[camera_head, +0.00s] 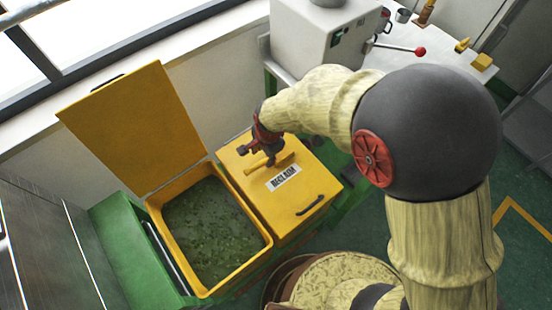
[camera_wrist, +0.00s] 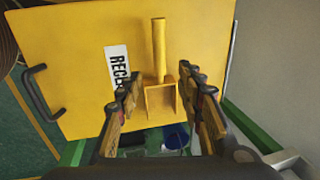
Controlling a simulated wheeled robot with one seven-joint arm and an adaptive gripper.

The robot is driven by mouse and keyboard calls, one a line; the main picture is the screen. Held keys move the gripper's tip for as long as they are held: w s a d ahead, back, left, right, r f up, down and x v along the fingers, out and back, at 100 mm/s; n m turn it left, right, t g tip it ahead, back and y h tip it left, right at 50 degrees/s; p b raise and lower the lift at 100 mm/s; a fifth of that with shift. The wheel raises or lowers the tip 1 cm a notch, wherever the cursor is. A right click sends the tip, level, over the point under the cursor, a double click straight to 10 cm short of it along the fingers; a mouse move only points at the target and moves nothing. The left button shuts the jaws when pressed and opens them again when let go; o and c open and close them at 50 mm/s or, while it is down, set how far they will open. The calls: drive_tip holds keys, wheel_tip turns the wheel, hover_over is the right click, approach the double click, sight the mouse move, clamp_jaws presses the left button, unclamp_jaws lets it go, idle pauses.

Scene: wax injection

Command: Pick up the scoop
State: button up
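The scoop is yellow, with a straight round handle and a boxy open head. In the wrist view the scoop (camera_wrist: 158,50) lies against the closed yellow lid (camera_wrist: 75,60), its handle pointing up the picture. My gripper (camera_wrist: 160,86) is open, with one finger on each side of the scoop's head and visible gaps to both. In the head view my gripper (camera_head: 269,160) is over the closed lid (camera_head: 290,213), close to the scoop's handle (camera_head: 284,164). I cannot tell whether any fingertip touches the lid.
An open yellow bin (camera_head: 264,251) with greenish contents stands left of the closed lid, its raised lid (camera_head: 135,125) behind. The closed lid has a white label (camera_head: 284,178) and dark handle (camera_head: 311,205). A grey machine (camera_head: 315,35) with a red-knobbed lever stands behind. A round container (camera_head: 340,275) is in front.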

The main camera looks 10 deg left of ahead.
sight(261, 163)
drive_tip(key=f, duration=0.1)
drive_tip(key=f+b, duration=0.1)
drive_tip(key=f, duration=0.1)
drive_tip(key=shift+a, duration=0.35)
drive_tip(key=f, duration=0.1)
drive_tip(key=f+b, duration=0.1)
drive_tip(key=f, duration=0.1)
drive_tip(key=f+b, duration=0.1)
drive_tip(key=shift+w+a+f, duration=0.25)
drive_tip(key=shift+a+f, duration=0.05)
drive_tip(key=shift+w+a+f+b, duration=0.1)
drive_tip(key=shift+a+f+b, duration=0.05)
drive_tip(key=shift+f+b, duration=0.25)
drive_tip(key=shift+r, duration=0.1)
drive_tip(key=shift+c, duration=1.3)
clamp_jaws()
